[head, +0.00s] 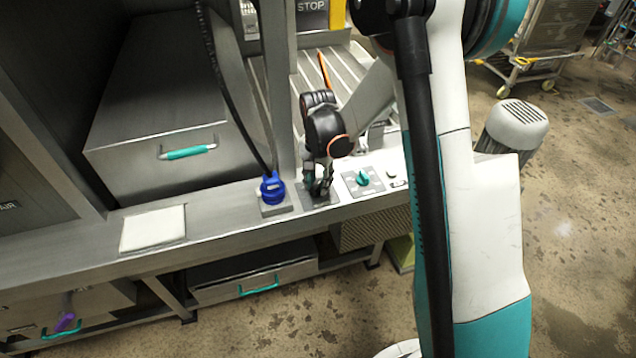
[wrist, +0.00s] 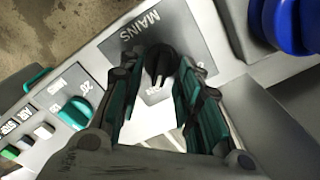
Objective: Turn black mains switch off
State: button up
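The black mains switch (wrist: 158,62) is a round rotary knob on a grey plate lettered MAINS (wrist: 172,28) in the wrist view. A pale pointer mark shows on the knob, and small lettering below it is too small to read. My gripper (wrist: 157,72) is open, with one green-padded finger on each side of the knob. Gaps show between the fingers and the knob, though contact at the tips is hard to judge. In the head view my gripper (head: 319,186) points down over the grey mains plate (head: 326,199) and hides the knob.
A blue plug (head: 272,188) with a black cable stands just left of the plate. A green knob (head: 363,178) sits on a panel to the right, with small buttons beside it in the wrist view. An upright metal post (head: 282,90) rises behind.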

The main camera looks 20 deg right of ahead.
grip_shut()
jog(key=shift+n, duration=0.3)
jog(key=n, duration=0.3)
jog(key=shift+a+f+n+b, duration=0.1)
jog(key=shift+n+b, duration=0.2)
jog(key=n, duration=0.4)
jog(key=shift+w+a+n, duration=0.1)
jog(key=shift+n, duration=0.2)
jog(key=n, duration=0.4)
jog(key=shift+a+n+b, duration=0.1)
jog(key=shift+n+b, duration=0.2)
jog(key=shift+b, duration=0.1)
jog(key=shift+a+n, duration=0.1)
jog(key=shift+n, duration=2.1)
